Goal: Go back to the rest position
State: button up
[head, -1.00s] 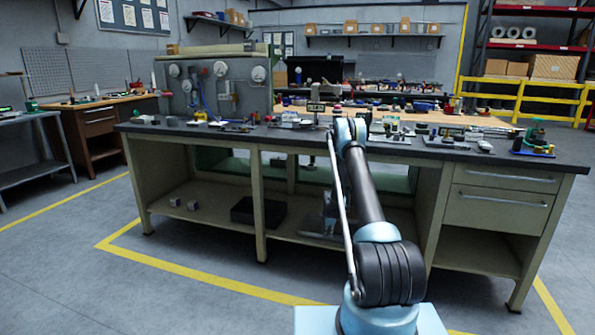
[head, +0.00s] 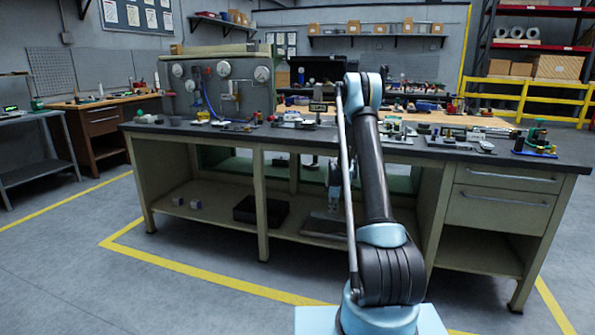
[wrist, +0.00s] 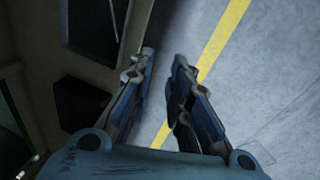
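My gripper (wrist: 162,62) is open and empty in the wrist view. Its two dark fingers are apart, with grey floor and a yellow floor line showing between them. In the head view my arm rises from its light blue base, with its elbow above the front edge of the workbench (head: 290,143). The lower end of my arm hangs in front of the open bench, partly hidden behind my arm links. The fingertips are too small to make out there.
The bench top carries a gauge panel (head: 222,90) at the left and several small parts. A dark box (head: 250,210) stands on the lower shelf. Drawers (head: 503,195) are at the right. Grey floor (head: 110,285) is free in front and at the left.

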jog(key=s+r+m, duration=0.7)
jog(key=s+r, duration=1.8)
jog(key=s, duration=0.2)
jog(key=s+f+m, duration=0.2)
jog(key=s+m, duration=0.2)
jog(key=s, duration=1.2)
jog(key=s+d+f+m, duration=0.1)
jog(key=s+m, duration=0.3)
jog(key=s, duration=1.2)
jog(key=shift+s+f+g, duration=0.3)
jog(key=shift+s+f, duration=0.1)
jog(key=shift+f, duration=0.4)
